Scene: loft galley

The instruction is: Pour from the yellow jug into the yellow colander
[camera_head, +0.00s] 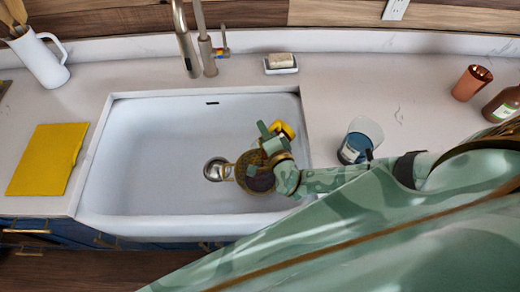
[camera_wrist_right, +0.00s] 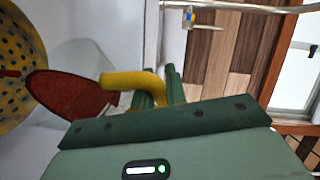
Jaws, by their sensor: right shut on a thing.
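The yellow colander (camera_head: 243,166) is in the white sink, right of the drain, partly covered by my right gripper. In the right wrist view its yellow wall with dark holes (camera_wrist_right: 15,62) shows at the left edge. My right gripper (camera_head: 270,145) is over the right part of the sink and is shut on the yellow jug (camera_head: 284,129). In the right wrist view the jug's yellow handle (camera_wrist_right: 132,80) passes at the fingers. A dark red surface (camera_wrist_right: 65,97) lies between the handle and the colander; I cannot tell whether it is the jug's contents. My left gripper is not in view.
The sink (camera_head: 135,160) has a faucet (camera_head: 206,50) behind it. A blue-and-clear container (camera_head: 361,140) stands on the counter right of the sink, close to my right arm.

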